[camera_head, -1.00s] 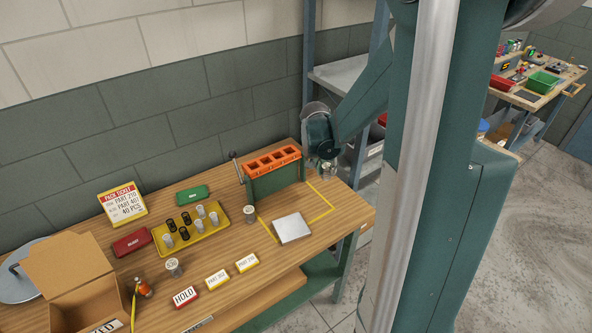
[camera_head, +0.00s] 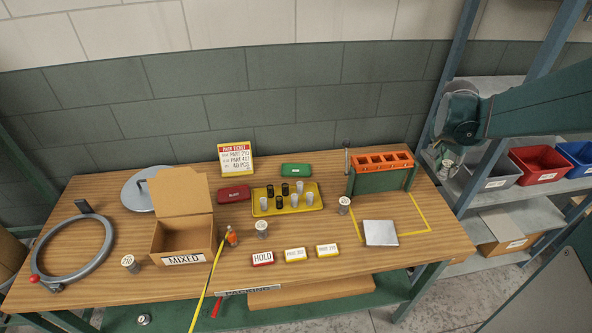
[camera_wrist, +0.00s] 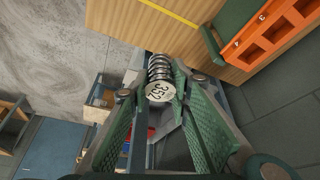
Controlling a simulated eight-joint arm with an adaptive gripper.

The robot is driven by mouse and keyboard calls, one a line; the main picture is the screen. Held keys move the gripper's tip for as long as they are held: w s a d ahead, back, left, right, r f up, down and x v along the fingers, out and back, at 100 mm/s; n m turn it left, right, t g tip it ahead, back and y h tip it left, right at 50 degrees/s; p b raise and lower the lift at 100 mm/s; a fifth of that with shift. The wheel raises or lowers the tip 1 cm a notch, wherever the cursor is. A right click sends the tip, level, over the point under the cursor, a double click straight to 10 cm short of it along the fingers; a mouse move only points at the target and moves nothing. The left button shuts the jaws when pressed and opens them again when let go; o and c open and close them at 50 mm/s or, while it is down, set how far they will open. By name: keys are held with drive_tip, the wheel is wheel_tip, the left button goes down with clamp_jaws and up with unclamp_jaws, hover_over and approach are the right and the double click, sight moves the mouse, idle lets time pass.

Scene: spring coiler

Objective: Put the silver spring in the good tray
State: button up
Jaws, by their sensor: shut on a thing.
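My gripper (camera_wrist: 161,92) is shut on a silver spring (camera_wrist: 159,70) whose round end disc reads "352" in the wrist view. In the head view my gripper (camera_head: 452,152) is at the right, beyond the bench's right end and in front of the shelf rack, with the spring hanging under it. No tray label reading "good" can be made out. A small green tray (camera_head: 297,170) lies at the back of the bench, its marking too small to read. A red tray (camera_head: 234,195) lies left of it. A yellow tray (camera_head: 315,207) holds several black and silver springs.
An orange-topped green rack (camera_head: 380,180) stands at the bench's right end, near my gripper. Grey (camera_head: 503,175), red (camera_head: 540,164) and blue (camera_head: 577,154) bins sit on the shelf. A silver plate (camera_head: 380,233) lies in front of the rack. An open cardboard box (camera_head: 185,239) reads "MIXED".

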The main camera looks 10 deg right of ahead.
drive_tip(key=shift+w+a+r, duration=0.15)
drive_tip(key=shift+r, duration=0.5)
drive_tip(key=shift+w+a+r, duration=0.15)
drive_tip(key=shift+r, duration=0.45)
drive_tip(key=w+a+n+t+y+p, duration=0.1)
drive_tip(key=w+a+n, duration=0.2)
drive_tip(key=w+a, duration=0.9)
drive_tip(key=w+a+n+t+y, duration=0.1)
drive_tip(key=w+a+n, duration=0.2)
drive_tip(key=w+a, duration=0.95)
drive_tip(key=w+a+n+t+y+p, duration=0.1)
drive_tip(key=w+a+n, duration=0.3)
drive_tip(key=a, duration=1.5)
wheel_tip(320, 180, down, 11)
drive_tip(key=shift+w+f+m+g, duration=0.15)
drive_tip(key=shift+w+m+g, duration=0.15)
drive_tip(key=shift+w, duration=0.15)
drive_tip(key=shift+f+b, duration=0.3)
drive_tip(key=shift+f, duration=2.8)
